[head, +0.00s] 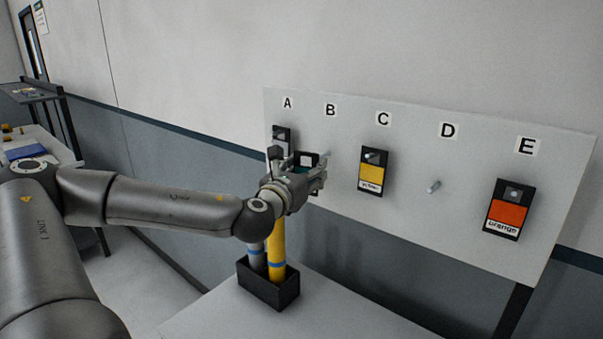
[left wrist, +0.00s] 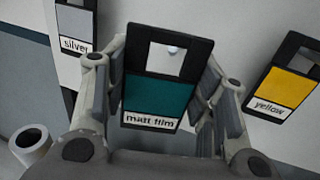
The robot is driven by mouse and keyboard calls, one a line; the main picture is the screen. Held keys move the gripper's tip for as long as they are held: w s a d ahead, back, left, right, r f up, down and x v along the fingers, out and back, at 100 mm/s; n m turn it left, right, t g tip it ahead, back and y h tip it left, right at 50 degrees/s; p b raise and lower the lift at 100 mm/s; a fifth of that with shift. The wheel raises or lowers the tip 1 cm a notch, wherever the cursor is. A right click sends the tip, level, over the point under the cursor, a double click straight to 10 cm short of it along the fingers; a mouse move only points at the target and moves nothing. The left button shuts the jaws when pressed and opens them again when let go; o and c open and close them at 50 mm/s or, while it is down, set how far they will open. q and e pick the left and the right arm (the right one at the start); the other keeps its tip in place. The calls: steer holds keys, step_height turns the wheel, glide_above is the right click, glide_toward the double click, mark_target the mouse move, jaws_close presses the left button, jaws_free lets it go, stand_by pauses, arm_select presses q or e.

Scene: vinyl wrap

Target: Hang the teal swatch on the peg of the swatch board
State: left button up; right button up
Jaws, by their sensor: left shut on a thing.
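My left gripper (head: 312,180) is shut on the teal swatch in front of the swatch board (head: 455,235), near column B. The swatch shows as a dark frame (head: 307,157) in the head view, partly hidden by the gripper. In the left wrist view the teal swatch (left wrist: 157,95) sits between the fingers (left wrist: 160,112), window up, with a label reading "matt film". A pale peg tip (left wrist: 172,50) shows through its window. In the head view a peg (head: 326,154) under B sticks out just right of the swatch. I cannot tell whether the peg passes through the window.
A silver swatch (left wrist: 76,25) hangs under A, a yellow one (head: 371,170) under C and an orange one (head: 508,212) under E. The peg (head: 433,186) under D is bare. A black holder (head: 268,290) with rolls stands on the table below my gripper.

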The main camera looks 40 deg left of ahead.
arm_select(q)
steer(key=p+x, duration=0.2)
steer(key=x, duration=0.1)
steer(key=shift+d, duration=0.25)
steer(key=shift+w+d+p, duration=0.1)
steer(key=shift+w+p, duration=0.35)
steer(key=shift+w, duration=0.1)
steer(key=shift+w+f+p, duration=0.4)
steer(key=shift+w+f, duration=0.15)
steer(key=o, duration=0.9)
